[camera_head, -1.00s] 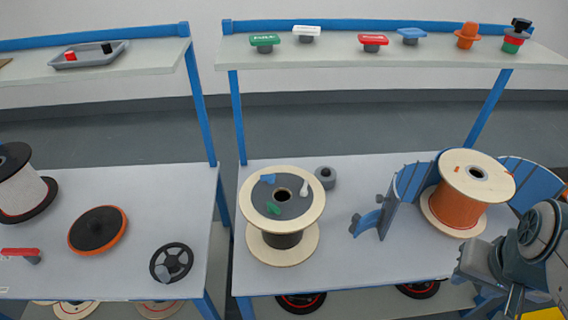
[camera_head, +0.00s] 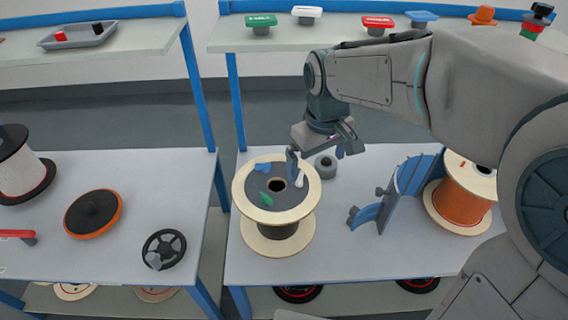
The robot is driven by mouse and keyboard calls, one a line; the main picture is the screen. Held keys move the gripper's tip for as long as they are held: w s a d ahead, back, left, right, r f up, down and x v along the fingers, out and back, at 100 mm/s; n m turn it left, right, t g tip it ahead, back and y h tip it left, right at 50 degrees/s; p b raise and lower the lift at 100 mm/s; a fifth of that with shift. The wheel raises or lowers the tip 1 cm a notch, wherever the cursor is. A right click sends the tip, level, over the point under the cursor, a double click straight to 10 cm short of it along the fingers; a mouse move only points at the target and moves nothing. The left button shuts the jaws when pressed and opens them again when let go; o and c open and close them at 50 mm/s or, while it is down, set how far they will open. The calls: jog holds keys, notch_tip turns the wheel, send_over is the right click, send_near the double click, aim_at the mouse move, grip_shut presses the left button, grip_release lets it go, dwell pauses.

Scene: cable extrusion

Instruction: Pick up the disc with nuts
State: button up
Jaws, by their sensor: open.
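A dark grey disc (camera_head: 266,197) lies on the top flange of a wooden spool (camera_head: 277,238) on the right table. It carries small coloured pieces that look like the nuts: a blue one (camera_head: 262,167), a green one (camera_head: 265,199) and a white one (camera_head: 301,180). The disc has a dark centre hole. My gripper (camera_head: 318,158) is open and empty, above the back right part of the disc. Its left finger is in front of part of the flange and close to the white piece; I cannot tell whether it touches.
A grey ring-shaped part (camera_head: 325,166) stands just behind the spool. Blue curved holders (camera_head: 398,200) and an orange spool (camera_head: 462,203) stand to the right, partly behind my arm. A black spoked wheel (camera_head: 163,250) and an orange-rimmed disc (camera_head: 93,214) lie on the left table.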

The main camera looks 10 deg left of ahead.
jog(key=a+f+n+g, duration=0.1)
jog(key=a+f+n, duration=0.3)
jog(key=a, duration=0.9)
send_over(259, 202)
jog(key=shift+n, duration=0.3)
jog(key=f, duration=0.7)
jog(key=shift+d+f, duration=0.2)
jog(key=shift+f, duration=0.15)
jog(key=shift+a+f, duration=0.15)
jog(key=shift+f, duration=2.7)
jog(key=c, duration=0.9)
